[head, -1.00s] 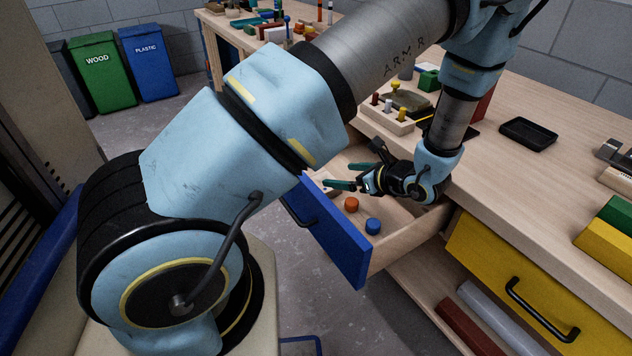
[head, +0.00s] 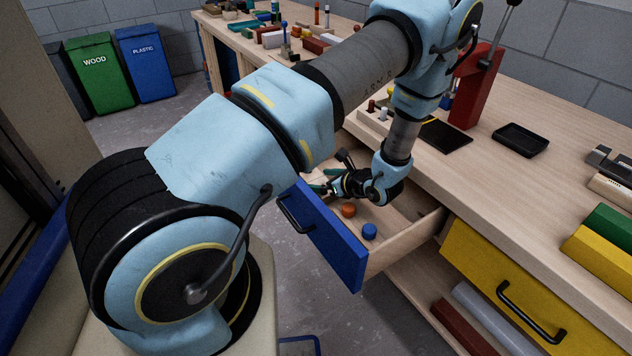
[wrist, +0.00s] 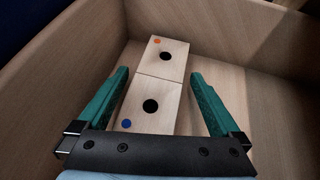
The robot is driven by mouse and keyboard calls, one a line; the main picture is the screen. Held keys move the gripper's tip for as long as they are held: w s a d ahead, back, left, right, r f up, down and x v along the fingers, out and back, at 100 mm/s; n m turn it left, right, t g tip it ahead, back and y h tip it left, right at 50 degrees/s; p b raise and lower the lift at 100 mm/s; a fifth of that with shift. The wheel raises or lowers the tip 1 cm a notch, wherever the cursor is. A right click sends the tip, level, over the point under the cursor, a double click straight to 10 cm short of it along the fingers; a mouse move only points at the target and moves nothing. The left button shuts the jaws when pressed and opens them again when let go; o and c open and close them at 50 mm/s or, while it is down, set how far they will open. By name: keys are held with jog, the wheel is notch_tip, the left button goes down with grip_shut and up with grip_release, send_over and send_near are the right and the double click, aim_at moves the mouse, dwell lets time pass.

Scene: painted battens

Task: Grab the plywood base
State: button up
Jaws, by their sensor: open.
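The plywood base (wrist: 158,80) lies flat in the open drawer, seen in the wrist view. It is pale wood with a seam across it, a dark round hole in each half, an orange dot on the far half and a blue dot on the near half. My gripper (wrist: 160,73) is open and empty, its green fingers on either side of the near half with gaps both sides. I cannot tell its exact height above the base. In the head view my gripper (head: 320,184) is inside the drawer; there my arm and gripper largely hide the base.
The blue-fronted drawer (head: 338,250) is pulled out, its walls close around my gripper. The bench top holds a red lever stand (head: 476,88) and a black tray (head: 521,140).

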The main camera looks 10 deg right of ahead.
jog(key=c, duration=1.3)
